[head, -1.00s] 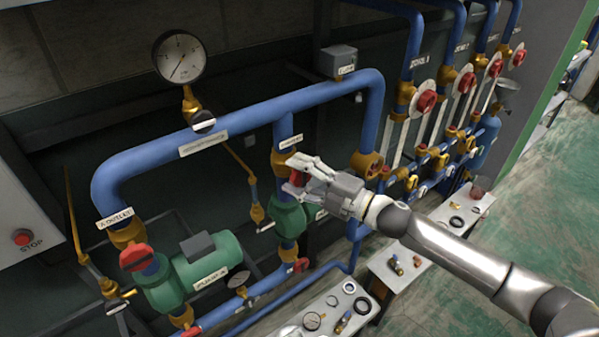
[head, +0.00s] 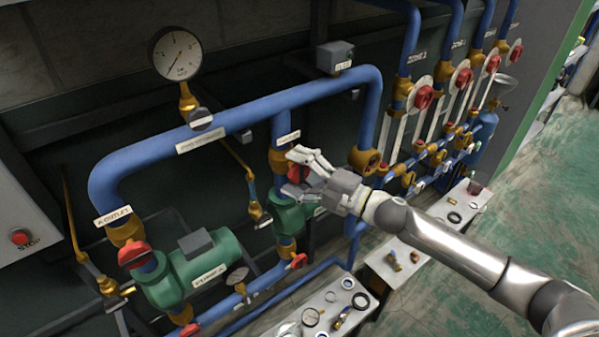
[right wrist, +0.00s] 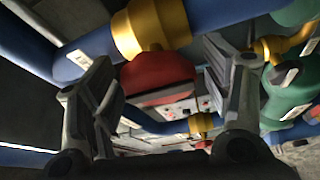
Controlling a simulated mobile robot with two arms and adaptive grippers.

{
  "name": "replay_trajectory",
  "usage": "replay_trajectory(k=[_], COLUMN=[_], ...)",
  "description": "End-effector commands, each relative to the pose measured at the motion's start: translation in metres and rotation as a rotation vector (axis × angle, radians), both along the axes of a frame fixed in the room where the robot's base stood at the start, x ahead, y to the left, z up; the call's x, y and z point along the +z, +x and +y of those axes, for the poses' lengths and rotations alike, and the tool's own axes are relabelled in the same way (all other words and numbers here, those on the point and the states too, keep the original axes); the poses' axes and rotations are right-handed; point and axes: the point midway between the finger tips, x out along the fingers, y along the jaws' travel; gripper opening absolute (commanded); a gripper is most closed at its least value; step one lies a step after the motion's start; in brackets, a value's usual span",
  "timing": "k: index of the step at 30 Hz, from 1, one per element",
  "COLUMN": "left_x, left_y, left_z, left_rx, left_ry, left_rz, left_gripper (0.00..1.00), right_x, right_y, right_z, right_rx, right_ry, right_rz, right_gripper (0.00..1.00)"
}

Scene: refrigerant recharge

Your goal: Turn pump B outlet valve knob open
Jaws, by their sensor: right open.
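The pump B outlet valve has a red knob (head: 296,173) on a brass body (head: 281,160), below a small label on the blue vertical pipe and above a green pump. My right gripper (head: 299,168) is at this knob, and its fingers partly hide it in the head view. In the right wrist view the red knob (right wrist: 158,76) sits between the two spread fingers of the right gripper (right wrist: 162,100), with a visible gap on each side. The right gripper is open and holds nothing. My left gripper is not in view.
Pump A (head: 205,262) and its red outlet knob (head: 134,254) are at the left. A pressure gauge (head: 178,54) stands above the blue header pipe. Several zone valves (head: 424,97) are at the right. A bench (head: 335,300) with small parts is below.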

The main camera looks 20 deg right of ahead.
Motion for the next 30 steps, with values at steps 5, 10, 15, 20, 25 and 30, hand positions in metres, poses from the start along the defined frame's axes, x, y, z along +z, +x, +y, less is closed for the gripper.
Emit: replay_trajectory(k=[5,10,15,20,25,30], left_x=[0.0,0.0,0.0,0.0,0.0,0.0], left_y=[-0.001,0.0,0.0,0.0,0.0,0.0], left_z=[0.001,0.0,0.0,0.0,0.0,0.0], left_rx=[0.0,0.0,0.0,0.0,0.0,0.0], left_ry=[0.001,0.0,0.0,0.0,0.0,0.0], left_rz=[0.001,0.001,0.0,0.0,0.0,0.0], left_gripper=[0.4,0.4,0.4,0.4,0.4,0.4], right_x=[-0.002,-0.004,-0.006,-0.007,-0.008,-0.009], right_y=[-0.006,-0.023,-0.043,-0.06,-0.075,-0.085], right_z=[-0.006,-0.021,-0.038,-0.054,-0.067,-0.076], right_rx=[-0.001,0.0,-0.001,0.0,0.001,0.0], right_ry=[0.0,0.001,-0.001,0.0,-0.001,0.001], right_rz=[0.003,0.005,0.005,0.004,0.003,0.002], right_gripper=[0.72,0.72,0.72,0.72,0.72,0.72])
